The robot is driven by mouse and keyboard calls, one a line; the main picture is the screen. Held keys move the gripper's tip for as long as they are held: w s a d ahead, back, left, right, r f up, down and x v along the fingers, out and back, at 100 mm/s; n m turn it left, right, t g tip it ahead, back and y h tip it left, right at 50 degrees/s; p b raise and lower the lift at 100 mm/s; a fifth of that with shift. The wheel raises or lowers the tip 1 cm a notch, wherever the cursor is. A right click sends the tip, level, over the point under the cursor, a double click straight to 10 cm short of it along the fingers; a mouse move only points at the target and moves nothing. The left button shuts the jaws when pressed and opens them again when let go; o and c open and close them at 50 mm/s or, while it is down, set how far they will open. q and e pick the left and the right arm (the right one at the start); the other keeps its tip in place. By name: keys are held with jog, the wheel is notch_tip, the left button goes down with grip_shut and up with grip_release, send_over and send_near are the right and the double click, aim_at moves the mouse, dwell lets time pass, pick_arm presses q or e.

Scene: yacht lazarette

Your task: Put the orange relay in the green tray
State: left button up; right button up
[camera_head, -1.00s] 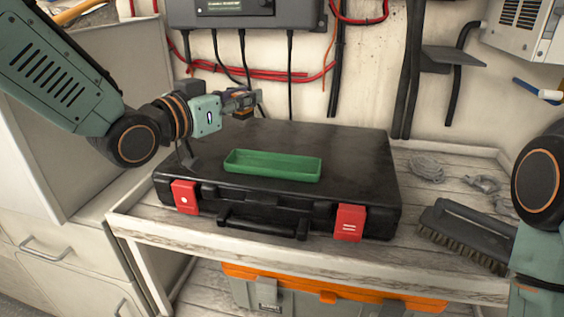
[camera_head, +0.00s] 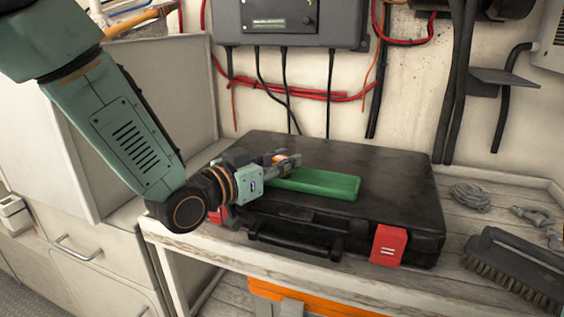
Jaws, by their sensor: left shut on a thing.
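The green tray (camera_head: 318,184) lies on the lid of a black case (camera_head: 390,170) in the head view. My left gripper (camera_head: 284,160) is at the left end of the tray, over or just behind it. It is shut on the orange relay (camera_head: 280,158), of which only a small orange patch shows between the fingers. The gripper and wrist hide the tray's left end. I cannot tell whether the relay touches the tray. My right gripper is not in view.
The case sits on a wooden shelf (camera_head: 285,277) with a raised edge. A brush (camera_head: 512,268), a coil of rope (camera_head: 470,197) and a shackle (camera_head: 535,216) lie to its right. Cables hang from a grey box (camera_head: 290,22) behind. The lid right of the tray is clear.

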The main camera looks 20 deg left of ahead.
pick_arm(q)
jog(key=shift+w, duration=0.15)
jog(key=o, duration=0.9)
jog(key=shift+o, duration=0.4)
